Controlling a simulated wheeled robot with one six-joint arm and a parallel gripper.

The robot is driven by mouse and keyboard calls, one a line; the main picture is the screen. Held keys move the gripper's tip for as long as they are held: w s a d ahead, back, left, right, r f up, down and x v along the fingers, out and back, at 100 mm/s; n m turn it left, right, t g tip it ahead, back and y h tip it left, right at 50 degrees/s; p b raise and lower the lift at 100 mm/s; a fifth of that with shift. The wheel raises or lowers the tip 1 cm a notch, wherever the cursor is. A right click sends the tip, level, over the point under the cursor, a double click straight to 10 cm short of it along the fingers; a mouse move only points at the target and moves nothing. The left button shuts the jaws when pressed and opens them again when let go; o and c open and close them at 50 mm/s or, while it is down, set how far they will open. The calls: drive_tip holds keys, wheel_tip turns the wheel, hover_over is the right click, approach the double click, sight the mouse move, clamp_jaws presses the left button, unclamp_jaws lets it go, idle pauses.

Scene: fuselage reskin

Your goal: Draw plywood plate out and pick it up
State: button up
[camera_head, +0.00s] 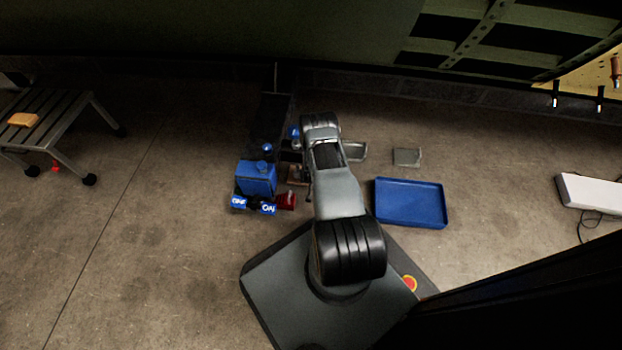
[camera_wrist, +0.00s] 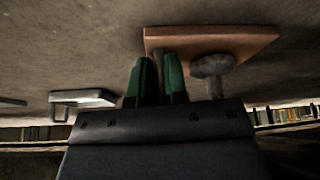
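The plywood plate (camera_wrist: 212,40) is a flat orange-brown sheet at the upper middle right of the wrist view. A small brown piece beside my arm in the head view (camera_head: 296,174) may be the same plate. My gripper (camera_wrist: 157,72) has two green-padded fingers, apart with a narrow gap, close to the plate's near left corner. A narrow brownish strip shows in the gap; I cannot tell whether the fingers touch it. A grey round-headed post (camera_wrist: 212,70) stands right of the fingers and overlaps the plate's near edge. My arm hides the gripper in the head view.
A blue tray (camera_head: 410,203) lies right of my arm, with a small grey tray (camera_head: 407,157) behind it. A blue container (camera_head: 257,178), blue cans and a red cup (camera_head: 286,200) crowd the left. A slatted bench (camera_head: 52,115) stands far left. Floor between is clear.

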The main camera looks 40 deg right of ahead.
clamp_jaws()
drive_tip(key=shift+s+d, duration=0.1)
drive_tip(key=shift+s, duration=0.05)
